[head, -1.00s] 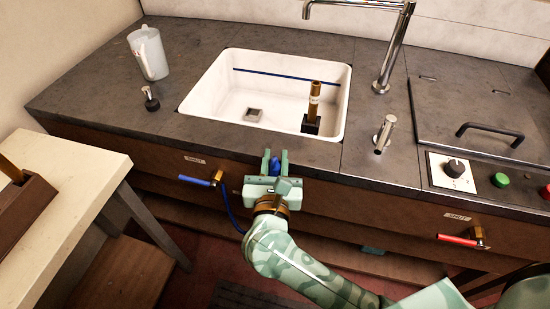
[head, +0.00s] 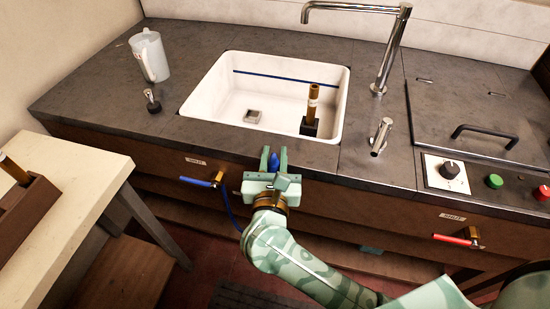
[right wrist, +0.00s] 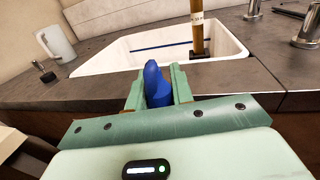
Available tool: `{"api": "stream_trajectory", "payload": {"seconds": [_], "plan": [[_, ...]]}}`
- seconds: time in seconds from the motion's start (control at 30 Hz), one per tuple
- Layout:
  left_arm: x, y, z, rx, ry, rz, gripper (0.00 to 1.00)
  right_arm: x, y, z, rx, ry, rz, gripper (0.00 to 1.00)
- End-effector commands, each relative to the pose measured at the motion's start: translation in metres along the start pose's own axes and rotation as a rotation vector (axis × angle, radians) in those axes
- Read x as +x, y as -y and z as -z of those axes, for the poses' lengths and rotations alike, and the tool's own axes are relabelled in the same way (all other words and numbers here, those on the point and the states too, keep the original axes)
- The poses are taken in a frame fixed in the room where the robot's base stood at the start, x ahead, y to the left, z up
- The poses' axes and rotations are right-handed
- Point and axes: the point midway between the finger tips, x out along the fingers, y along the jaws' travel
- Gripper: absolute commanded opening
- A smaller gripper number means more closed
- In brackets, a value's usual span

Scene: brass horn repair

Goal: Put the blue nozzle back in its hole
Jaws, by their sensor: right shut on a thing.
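The blue nozzle (head: 274,162) is between the fingers of my right gripper (head: 273,160), which is shut on it at the front edge of the counter, in front of the sink. In the right wrist view the nozzle (right wrist: 156,84) points up and away between the green fingers, with the sink behind it. A blue hose (head: 229,208) hangs below the counter edge, and its far end is hidden by my gripper. I cannot make out the nozzle's hole in either view. My left gripper is not in view.
The white sink (head: 207,95) holds an upright brass tube (head: 313,99) in a dark block. A blue-handled valve (head: 197,181) and a red-handled valve (head: 455,239) stick out of the front panel. A chrome fitting (head: 379,138) and a jug (head: 150,60) stand on the counter.

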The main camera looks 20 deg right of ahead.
Motion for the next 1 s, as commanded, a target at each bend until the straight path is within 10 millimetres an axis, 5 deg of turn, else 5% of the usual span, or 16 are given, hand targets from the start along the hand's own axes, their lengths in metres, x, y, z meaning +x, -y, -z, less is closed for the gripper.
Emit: {"api": "stream_trajectory", "payload": {"seconds": [0.4,1.0], "plan": [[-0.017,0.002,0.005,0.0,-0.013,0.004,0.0,0.0,0.0,-0.022,0.001,0.001,0.0,0.0],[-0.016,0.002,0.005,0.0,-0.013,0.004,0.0,0.0,0.0,-0.022,0.0,0.001,0.0,0.0]]}}
